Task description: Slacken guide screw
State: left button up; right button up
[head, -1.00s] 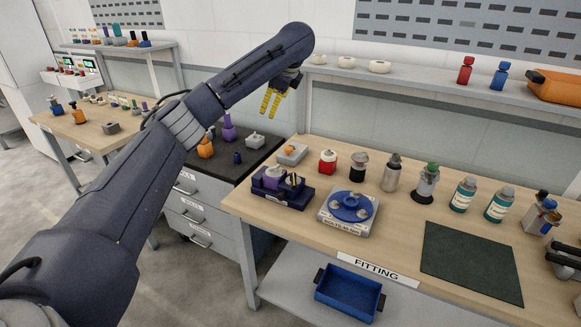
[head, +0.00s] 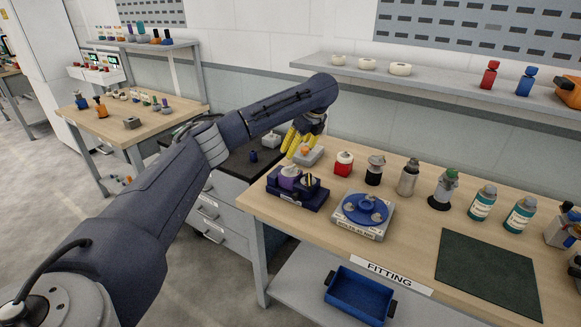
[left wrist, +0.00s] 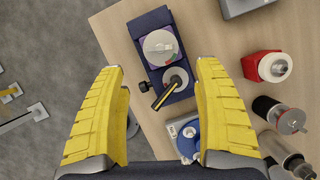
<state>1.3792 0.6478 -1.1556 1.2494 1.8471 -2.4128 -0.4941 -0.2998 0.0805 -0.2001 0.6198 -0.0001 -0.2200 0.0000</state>
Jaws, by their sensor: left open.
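A dark blue fixture (head: 300,199) stands on the left end of the fitting bench. In the left wrist view the fixture (left wrist: 164,20) carries a large silver disc (left wrist: 160,47), a smaller silver disc (left wrist: 177,77) with a black-and-yellow lever (left wrist: 165,93), and a small black side knob (left wrist: 142,87). I cannot tell which part is the guide screw. My left gripper (head: 294,148) is open and empty above the fixture; its yellow fingers (left wrist: 161,68) lie on either side of the fixture in the wrist view, apart from it. My right gripper is not in view.
A grey unit with a blue round plate (head: 364,209) stands right of the fixture. A red-and-white jar (head: 343,163), a black-based jar (head: 375,170) and several bottles line the bench's back. A dark green mat (head: 487,270) lies clear at right. A blue bin (head: 355,295) sits below.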

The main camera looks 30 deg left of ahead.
aim_at(290, 166)
pick_arm(q)
jog(key=x, duration=1)
jog(key=shift+w+a+f, duration=0.1)
jog(key=shift+a+f, duration=0.05)
jog(key=shift+f, duration=0.2)
grip_shut()
dwell(0.4)
